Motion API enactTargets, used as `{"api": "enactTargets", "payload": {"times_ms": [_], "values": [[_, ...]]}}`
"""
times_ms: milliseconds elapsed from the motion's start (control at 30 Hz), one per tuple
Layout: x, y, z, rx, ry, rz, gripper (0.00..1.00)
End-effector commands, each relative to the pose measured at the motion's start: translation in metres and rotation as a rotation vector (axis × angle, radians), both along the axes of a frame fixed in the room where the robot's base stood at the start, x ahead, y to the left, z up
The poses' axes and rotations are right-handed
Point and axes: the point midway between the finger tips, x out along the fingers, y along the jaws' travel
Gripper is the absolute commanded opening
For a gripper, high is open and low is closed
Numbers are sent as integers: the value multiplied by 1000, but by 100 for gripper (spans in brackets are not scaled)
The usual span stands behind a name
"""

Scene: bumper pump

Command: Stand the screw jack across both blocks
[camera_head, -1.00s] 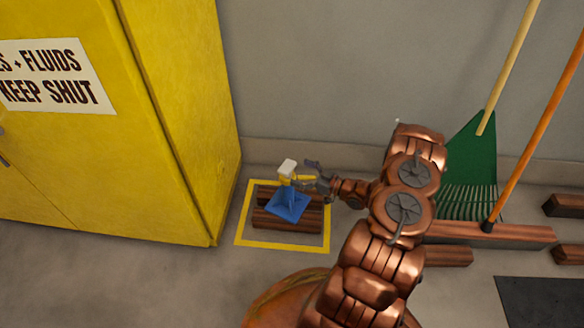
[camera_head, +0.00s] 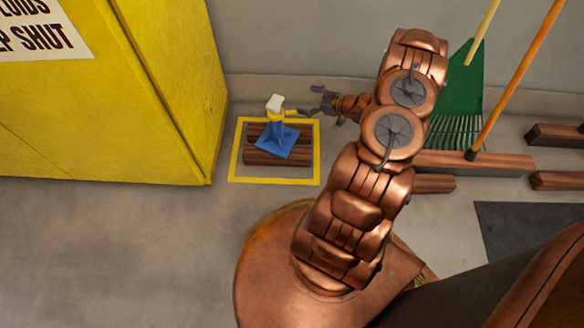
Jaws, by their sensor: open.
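The screw jack (camera_head: 277,133) has a blue base and body, a yellow part and a pale top. It stands upright with its base resting across two brown wooden blocks (camera_head: 262,158) that lie side by side inside a yellow floor outline (camera_head: 233,168). My gripper (camera_head: 313,101) is open, just to the right of the jack's upper part. It looks clear of the jack, though one finger is close to the yellow part in this view. The far block is partly hidden behind the jack.
A yellow cabinet (camera_head: 150,110) stands close on the left. The wall (camera_head: 300,45) is behind. On the right are a green rake (camera_head: 458,105), an orange pole (camera_head: 520,75), several more timbers (camera_head: 500,162) and a dark mat (camera_head: 530,232). Floor in front is bare.

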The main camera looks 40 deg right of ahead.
Motion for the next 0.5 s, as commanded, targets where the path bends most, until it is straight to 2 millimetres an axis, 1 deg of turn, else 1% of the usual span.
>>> {"api": "enactTargets", "payload": {"times_ms": [33, 100, 233, 367, 467, 500], "values": [[11, -6, 7, -49, 41, -14, 97], [21, -15, 12, -107, 101, -44, 97], [37, -30, 29, -210, 200, -106, 97], [47, -40, 50, -296, 297, -175, 97], [51, -44, 70, -352, 367, -232, 97], [52, -45, 79, -374, 394, -255, 97]]}}
